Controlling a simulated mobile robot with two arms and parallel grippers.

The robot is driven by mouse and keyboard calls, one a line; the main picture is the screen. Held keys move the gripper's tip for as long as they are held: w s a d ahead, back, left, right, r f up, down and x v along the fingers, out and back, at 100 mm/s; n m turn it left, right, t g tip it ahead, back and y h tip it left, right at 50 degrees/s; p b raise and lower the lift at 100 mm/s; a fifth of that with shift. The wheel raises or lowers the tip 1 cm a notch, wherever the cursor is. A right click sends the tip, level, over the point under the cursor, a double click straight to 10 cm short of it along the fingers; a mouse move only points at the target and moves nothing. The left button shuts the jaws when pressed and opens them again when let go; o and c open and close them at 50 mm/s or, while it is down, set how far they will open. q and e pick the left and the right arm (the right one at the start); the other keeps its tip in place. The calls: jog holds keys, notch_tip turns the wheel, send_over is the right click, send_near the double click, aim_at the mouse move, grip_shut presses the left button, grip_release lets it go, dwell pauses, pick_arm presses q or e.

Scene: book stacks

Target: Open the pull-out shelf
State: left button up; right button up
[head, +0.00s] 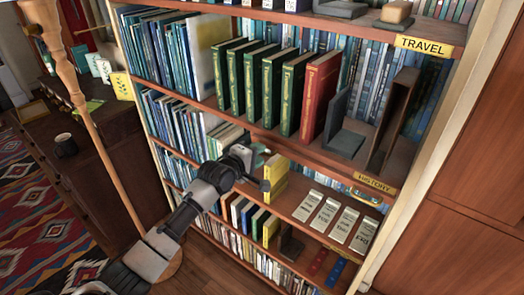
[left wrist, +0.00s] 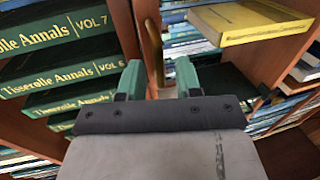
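The pull-out shelf board (head: 300,146) holds several green volumes and one red one in the middle of the bookcase. A brass handle (head: 368,198) shows near the right end of its front, below the HISTORY label. My left gripper (head: 263,163) is at the left part of this front. In the left wrist view, a second brass handle (left wrist: 154,48) stands out from the board's edge. The two green fingers of my left gripper (left wrist: 158,80) are apart, with this handle between them in the picture; contact cannot be told. My right gripper is not in view.
A yellow book (head: 275,180) stands on the shelf below, close to my gripper. Several printed cards (head: 325,214) lie to its right. A wooden pole (head: 75,90) and a dark cabinet (head: 95,150) with a mug (head: 65,145) are at left.

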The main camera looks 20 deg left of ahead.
pick_arm(q)
jog(key=shift+x, duration=1.2)
jog(key=shift+r, duration=0.1)
grip_shut()
